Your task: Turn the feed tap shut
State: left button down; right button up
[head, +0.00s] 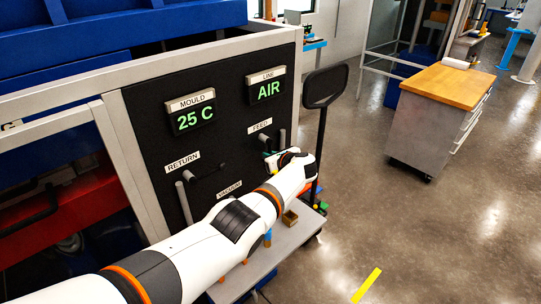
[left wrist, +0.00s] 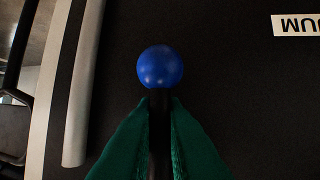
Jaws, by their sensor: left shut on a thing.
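My left gripper (head: 271,160) is at the black panel (head: 226,158), just below the FEED label (head: 260,125). In the left wrist view its green fingers (left wrist: 160,105) are closed on a thin dark lever. The lever ends in a blue ball knob (left wrist: 160,66), which stands out just beyond the fingertips. By its place under the FEED label this looks like the feed tap's lever. My right gripper is not in view.
The RETURN tap (head: 205,172) is left on the panel, above my arm. A VACUUM label (head: 229,188) is lower down. A grey pipe (left wrist: 82,90) runs beside the lever. A black screen on a post (head: 325,86) stands to the right.

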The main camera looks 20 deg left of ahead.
pick_arm(q)
jog(key=shift+s+f+g, duration=0.15)
jog(key=shift+s+g, duration=0.05)
jog(key=shift+g, duration=0.1)
dwell(0.4)
jog(key=c, duration=1.5)
grip_release()
jog(key=p+v, duration=0.5)
jog(key=v, duration=0.7)
